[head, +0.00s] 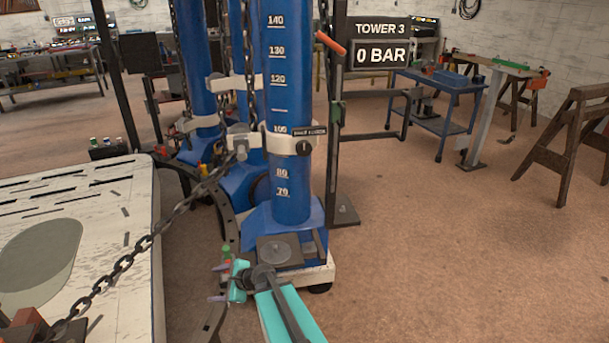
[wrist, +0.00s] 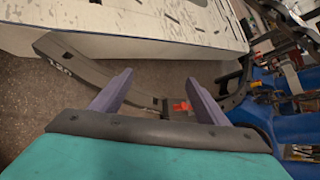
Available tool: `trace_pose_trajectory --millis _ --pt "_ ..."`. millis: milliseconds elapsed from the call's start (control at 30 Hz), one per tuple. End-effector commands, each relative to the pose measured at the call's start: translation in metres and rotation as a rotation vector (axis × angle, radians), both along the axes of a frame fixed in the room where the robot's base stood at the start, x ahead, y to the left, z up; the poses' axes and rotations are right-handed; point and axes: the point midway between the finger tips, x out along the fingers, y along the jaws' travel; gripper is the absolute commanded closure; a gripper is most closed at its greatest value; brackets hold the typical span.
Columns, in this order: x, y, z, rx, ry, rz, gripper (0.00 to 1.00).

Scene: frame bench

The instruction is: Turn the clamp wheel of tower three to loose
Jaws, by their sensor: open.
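A small dark round knob (head: 303,147), apparently the clamp wheel, sits on the collar below a black label too small to read surely. My gripper (head: 217,283) is low, in front of the tower's base and well below the collar. In the wrist view its two purple fingers (wrist: 159,76) stand apart with nothing between them. The wheel does not show clearly there.
A dark curved rail (head: 228,215) runs beside the tower's base. A chain (head: 150,238) slants across the white bench platform (head: 120,200) at left. A blue trolley (head: 440,100) and a wooden trestle (head: 570,130) stand at right. The floor right of the tower is clear.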

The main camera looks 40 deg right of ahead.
Motion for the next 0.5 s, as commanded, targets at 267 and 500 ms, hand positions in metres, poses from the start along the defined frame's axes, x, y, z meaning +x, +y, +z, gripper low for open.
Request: trace_pose_trajectory --millis 267,500 --pt "0.037 -0.149 0.119 0.409 -0.217 -0.545 0.32" --pt "0.018 -0.28 0.216 0.828 -0.441 -0.92 0.32"
